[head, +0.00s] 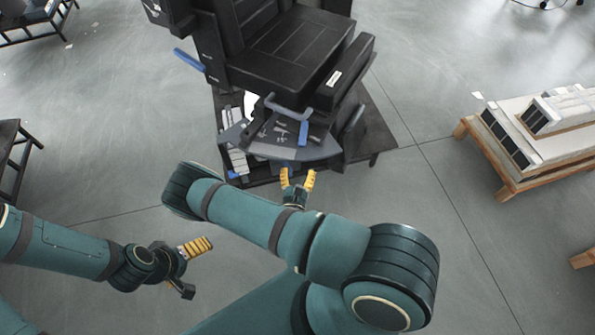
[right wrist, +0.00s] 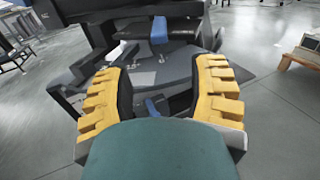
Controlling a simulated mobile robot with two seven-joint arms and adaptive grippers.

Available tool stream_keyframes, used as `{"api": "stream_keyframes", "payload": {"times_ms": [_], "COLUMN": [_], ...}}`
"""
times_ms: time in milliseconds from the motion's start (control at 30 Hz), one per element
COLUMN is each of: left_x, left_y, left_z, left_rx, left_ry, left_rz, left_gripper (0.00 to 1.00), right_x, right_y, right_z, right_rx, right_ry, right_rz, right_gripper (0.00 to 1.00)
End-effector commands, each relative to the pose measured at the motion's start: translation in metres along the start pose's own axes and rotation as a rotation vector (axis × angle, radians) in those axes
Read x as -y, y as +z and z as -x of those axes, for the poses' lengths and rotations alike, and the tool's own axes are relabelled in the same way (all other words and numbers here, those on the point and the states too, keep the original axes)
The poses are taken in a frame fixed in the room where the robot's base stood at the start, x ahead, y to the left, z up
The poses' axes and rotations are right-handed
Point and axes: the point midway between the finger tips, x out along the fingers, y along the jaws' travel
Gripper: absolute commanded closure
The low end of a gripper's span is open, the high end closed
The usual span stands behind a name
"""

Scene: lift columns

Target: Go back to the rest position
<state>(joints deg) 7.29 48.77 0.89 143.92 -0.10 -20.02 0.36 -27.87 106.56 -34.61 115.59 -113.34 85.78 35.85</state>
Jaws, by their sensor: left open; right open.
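My right gripper (head: 298,180) is open and empty, with its yellow fingers spread in front of the black lift column machine (head: 300,50). In the right wrist view the same gripper (right wrist: 160,95) frames the machine's grey tray-like panel (right wrist: 165,70) and a blue handle (right wrist: 159,30). In the head view a small gap seems to lie between the fingertips and the panel, but I cannot tell whether they touch. My left gripper (head: 192,268) is open and empty at the lower left, above bare floor. My right arm hides part of the floor in the middle.
A wooden pallet (head: 510,180) with white and black boxes (head: 565,108) stands at the right. Dark tables stand at the left edge (head: 12,140) and upper left (head: 30,22). The machine rests on a dark low platform (head: 375,125). Grey floor (head: 440,215) between them is clear.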

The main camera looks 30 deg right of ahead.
Motion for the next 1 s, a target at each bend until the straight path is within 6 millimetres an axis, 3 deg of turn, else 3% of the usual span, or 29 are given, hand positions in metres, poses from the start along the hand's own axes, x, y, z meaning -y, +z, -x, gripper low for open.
{"api": "stream_keyframes", "payload": {"times_ms": [333, 433, 500, 567, 633, 700, 767, 867, 1000], "left_x": [0.000, 0.000, 0.000, 0.000, 0.000, 0.000, 0.000, 0.000, 0.000], "left_y": [0.000, 0.000, 0.000, 0.000, 0.000, 0.000, 0.000, 0.000, 0.000], "left_z": [0.000, 0.000, 0.000, 0.000, 0.000, 0.000, 0.000, 0.000, 0.000], "left_rx": [0.000, 0.000, 0.000, 0.000, 0.000, 0.000, 0.000, 0.000, 0.000], "left_ry": [0.000, 0.000, 0.000, 0.000, 0.000, 0.000, 0.000, 0.000, 0.000], "left_rz": [0.000, 0.000, 0.000, 0.000, 0.000, 0.000, 0.000, 0.000, 0.000], "left_gripper": [0.00, 0.00, 0.00, 0.00, 0.00, 0.00, 0.00, 0.00, 0.00], "right_x": [0.005, 0.031, 0.061, 0.090, 0.118, 0.135, 0.139, 0.125, 0.073], "right_y": [0.000, 0.000, -0.001, -0.004, -0.009, -0.014, -0.017, -0.020, -0.014], "right_z": [0.000, 0.004, 0.016, 0.035, 0.069, 0.108, 0.143, 0.198, 0.252], "right_rx": [-0.006, -0.044, -0.099, -0.168, -0.269, -0.379, -0.476, -0.639, -0.848], "right_ry": [-0.031, -0.175, -0.357, -0.553, -0.795, -1.025, -1.209, -1.485, -1.798], "right_rz": [-0.001, -0.008, -0.023, -0.048, -0.096, -0.162, -0.238, -0.400, -0.711], "right_gripper": [0.43, 0.43, 0.43, 0.43, 0.43, 0.43, 0.43, 0.43, 0.43]}}
